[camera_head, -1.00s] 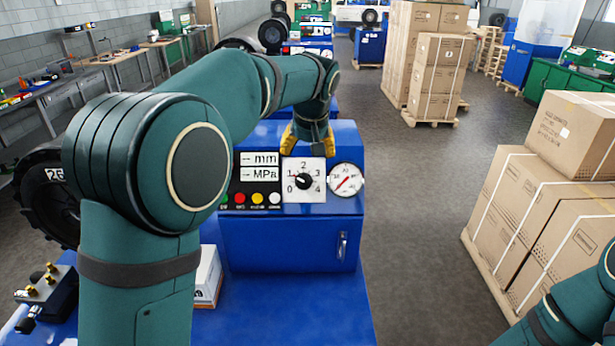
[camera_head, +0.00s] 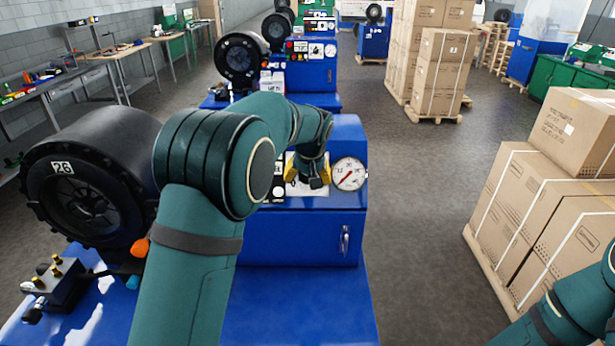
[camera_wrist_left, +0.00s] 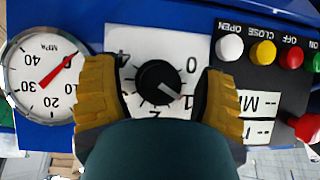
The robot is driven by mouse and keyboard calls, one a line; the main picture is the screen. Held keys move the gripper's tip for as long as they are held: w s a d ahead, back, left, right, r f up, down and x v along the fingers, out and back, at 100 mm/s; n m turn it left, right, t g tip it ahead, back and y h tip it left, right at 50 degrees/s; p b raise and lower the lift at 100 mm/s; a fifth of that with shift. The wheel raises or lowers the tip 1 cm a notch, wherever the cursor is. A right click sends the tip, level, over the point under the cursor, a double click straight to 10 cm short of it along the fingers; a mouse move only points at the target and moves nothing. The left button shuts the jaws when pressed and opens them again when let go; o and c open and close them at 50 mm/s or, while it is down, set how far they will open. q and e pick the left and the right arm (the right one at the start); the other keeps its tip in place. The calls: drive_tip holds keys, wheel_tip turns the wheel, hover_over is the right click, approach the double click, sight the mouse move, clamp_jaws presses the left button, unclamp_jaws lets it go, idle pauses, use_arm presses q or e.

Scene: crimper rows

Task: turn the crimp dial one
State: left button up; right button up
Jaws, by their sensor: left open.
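The crimp dial (camera_wrist_left: 159,80) is a round black knob on a white plate (camera_wrist_left: 197,48) numbered up to 4. In the left wrist view its white mark points to the lower right, seemingly near the 1. My left gripper (camera_wrist_left: 160,92) is open, with one yellow finger on each side of the knob and visible gaps between. In the head view my left gripper (camera_head: 307,178) is in front of the blue control box (camera_head: 300,240) and hides the knob. My right gripper is out of view.
A pressure gauge (camera_head: 349,174) sits right of the dial in the head view. Coloured buttons, including a yellow one (camera_wrist_left: 263,54), sit on the dial's other side. A black crimper drum (camera_head: 85,175) stands left. Boxes (camera_head: 540,215) stand right, across open floor.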

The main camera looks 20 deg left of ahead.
use_arm(q)
drive_tip(key=c, duration=1.2)
drive_tip(key=shift+f+n+h+b, duration=0.1)
drive_tip(key=shift+n+h+b, duration=0.7)
drive_tip(key=shift+n, duration=0.3)
drive_tip(key=n+t+h+b, duration=0.1)
drive_tip(key=n+h+b, duration=0.1)
drive_tip(key=shift+n, duration=0.3)
drive_tip(key=n+t+h+b, duration=0.1)
drive_tip(key=n+t+b, duration=0.1)
drive_tip(key=n+b, duration=0.1)
drive_tip(key=shift+h, duration=0.4)
drive_tip(key=shift+d+n+t+b, duration=0.1)
drive_tip(key=shift+n+t+b, duration=0.2)
drive_tip(key=shift+n, duration=0.3)
